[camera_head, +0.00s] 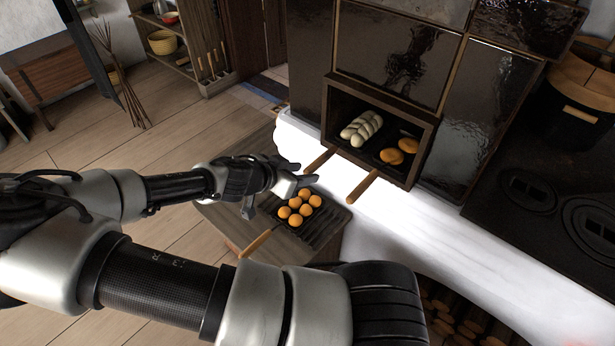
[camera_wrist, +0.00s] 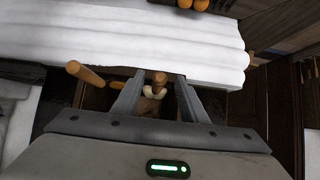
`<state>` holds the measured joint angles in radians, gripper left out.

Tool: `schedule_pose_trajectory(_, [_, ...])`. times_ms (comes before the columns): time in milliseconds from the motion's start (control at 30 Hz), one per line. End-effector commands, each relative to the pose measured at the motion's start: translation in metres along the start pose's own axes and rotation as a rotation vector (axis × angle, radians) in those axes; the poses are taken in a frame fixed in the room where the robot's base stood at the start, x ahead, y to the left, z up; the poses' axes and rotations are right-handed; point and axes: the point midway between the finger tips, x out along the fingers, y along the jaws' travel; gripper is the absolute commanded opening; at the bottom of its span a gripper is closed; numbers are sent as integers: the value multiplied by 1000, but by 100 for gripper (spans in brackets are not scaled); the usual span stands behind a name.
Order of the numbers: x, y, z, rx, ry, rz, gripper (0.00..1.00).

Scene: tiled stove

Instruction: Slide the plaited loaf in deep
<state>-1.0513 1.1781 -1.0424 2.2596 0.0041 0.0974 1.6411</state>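The pale plaited loaf (camera_head: 362,128) lies on a dark tray inside the open oven niche (camera_head: 428,150) of the tiled stove. It is left of two golden loaves (camera_head: 399,151). Two wooden handles, a left one (camera_head: 318,162) and a right one (camera_head: 362,187), stick out of the niche over the white ledge. My gripper (camera_head: 281,196) is outside, left of the ledge and beside a tray of orange rolls. In the wrist view its fingers (camera_wrist: 160,76) are spread, with a brown knob and pale ring visible between them; I cannot tell whether they touch.
Several round orange rolls (camera_head: 299,206) sit on a dark ridged tray with a wooden handle (camera_head: 255,243), on a wooden table (camera_head: 222,222). The white ledge (camera_head: 440,235) runs along the stove front. Dark hotplates (camera_head: 590,222) and a wooden-lidded pot (camera_head: 580,105) are at right.

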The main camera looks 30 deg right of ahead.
Motion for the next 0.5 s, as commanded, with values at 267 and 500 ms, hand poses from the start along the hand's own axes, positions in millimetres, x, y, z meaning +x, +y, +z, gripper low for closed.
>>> schedule_pose_trajectory(267, [8, 0, 0, 0, 0, 0, 39])
schedule_pose_trajectory(500, [8, 0, 0, 0, 0, 0, 33])
